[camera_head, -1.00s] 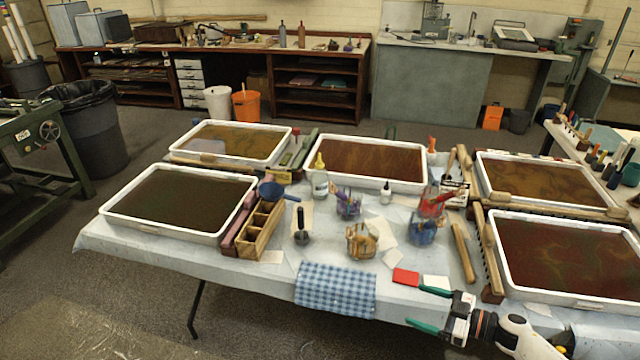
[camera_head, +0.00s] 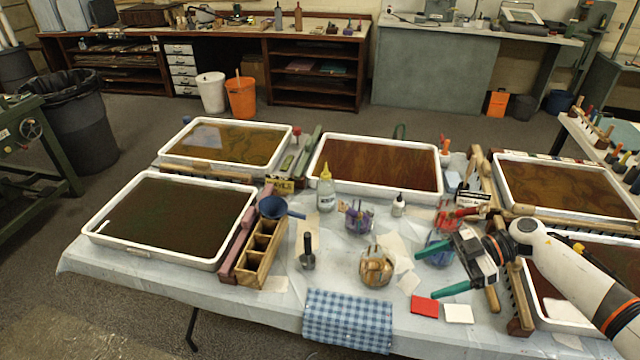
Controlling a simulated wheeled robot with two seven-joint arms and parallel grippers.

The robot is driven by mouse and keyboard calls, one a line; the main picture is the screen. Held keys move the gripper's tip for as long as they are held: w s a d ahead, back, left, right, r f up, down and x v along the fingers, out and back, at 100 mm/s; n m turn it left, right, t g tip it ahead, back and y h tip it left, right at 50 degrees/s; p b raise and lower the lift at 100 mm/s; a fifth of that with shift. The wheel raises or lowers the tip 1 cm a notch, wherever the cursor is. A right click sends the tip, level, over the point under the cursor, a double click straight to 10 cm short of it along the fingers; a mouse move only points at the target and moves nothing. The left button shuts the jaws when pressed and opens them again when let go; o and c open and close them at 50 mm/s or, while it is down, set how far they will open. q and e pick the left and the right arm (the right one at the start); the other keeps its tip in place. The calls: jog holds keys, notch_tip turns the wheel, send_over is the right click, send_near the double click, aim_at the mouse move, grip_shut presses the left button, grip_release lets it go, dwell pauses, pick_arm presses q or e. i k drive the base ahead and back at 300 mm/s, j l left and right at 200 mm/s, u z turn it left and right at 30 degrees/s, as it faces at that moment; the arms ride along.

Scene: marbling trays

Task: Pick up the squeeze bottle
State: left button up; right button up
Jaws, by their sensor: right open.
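The squeeze bottle (camera_head: 326,190) stands upright on the covered table, just in front of the near left corner of the middle tray. It is clear with a yellow nozzle top and a pale label. My right gripper (camera_head: 438,271) comes in from the right with green fingers apart and nothing between them. It is over the table's right front part, well to the right of and nearer than the bottle. A smaller white bottle (camera_head: 398,206) with a dark cap stands between them. My left gripper is not in view.
Jars of tools (camera_head: 376,268) and (camera_head: 357,217) stand between my right gripper and the bottle. A wooden divided box (camera_head: 259,254) and a blue funnel (camera_head: 272,208) are left of the bottle. Large white-rimmed trays (camera_head: 232,262) surround the middle. A checked cloth (camera_head: 347,321) hangs at the front edge.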

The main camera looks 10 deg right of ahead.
aim_at(325, 190)
jog(key=i, duration=1.45)
